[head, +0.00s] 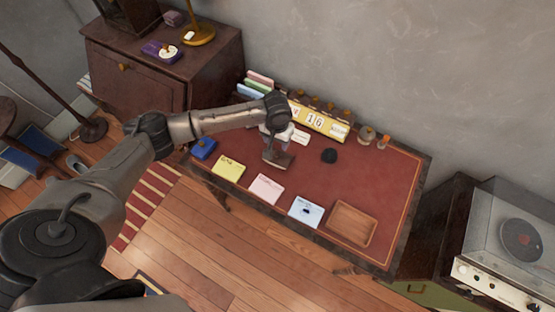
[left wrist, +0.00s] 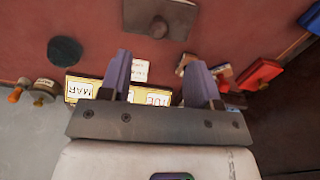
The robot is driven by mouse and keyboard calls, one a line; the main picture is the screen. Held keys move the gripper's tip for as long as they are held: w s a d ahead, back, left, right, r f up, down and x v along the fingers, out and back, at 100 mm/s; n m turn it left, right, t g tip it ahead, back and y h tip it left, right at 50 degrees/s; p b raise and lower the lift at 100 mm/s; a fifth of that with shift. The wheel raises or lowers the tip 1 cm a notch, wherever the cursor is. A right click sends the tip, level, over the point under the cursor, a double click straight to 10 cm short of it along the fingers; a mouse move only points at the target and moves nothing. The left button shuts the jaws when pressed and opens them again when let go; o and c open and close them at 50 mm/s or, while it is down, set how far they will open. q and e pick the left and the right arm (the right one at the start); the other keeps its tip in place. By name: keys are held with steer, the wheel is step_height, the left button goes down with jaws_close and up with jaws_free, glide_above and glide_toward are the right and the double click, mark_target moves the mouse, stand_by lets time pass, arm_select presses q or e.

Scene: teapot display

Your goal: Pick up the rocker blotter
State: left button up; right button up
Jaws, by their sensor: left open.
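The rocker blotter (head: 278,159) appears as a brownish block with a knob on top. It rests on the red desk top (head: 330,180), left of the middle. In the left wrist view the rocker blotter (left wrist: 178,14) is at the top edge, partly cut off. My left gripper (head: 276,146) hangs over the desk, just behind the blotter in the head view. In the left wrist view its two fingers (left wrist: 158,60) are apart with nothing held between them. The blotter lies beyond the fingertips, not between them. My right gripper does not show.
A yellow block calendar (head: 318,121) stands along the desk's back edge, with several stamps nearby. A dark round object (head: 329,156) lies right of the blotter. Yellow, pink and white-blue cards (head: 266,188) and a wooden tray (head: 352,222) line the front.

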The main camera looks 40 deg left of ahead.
mark_target(277, 152)
arm_select(q)
step_height(277, 152, down, 3)
steer(key=shift+f, duration=0.15)
step_height(277, 152, down, 4)
steer(key=shift+d+f+b, duration=0.15)
steer(key=shift+f+b, duration=0.05)
steer(key=shift+b, duration=0.55)
steer(key=shift+f, duration=0.45)
jaws_close()
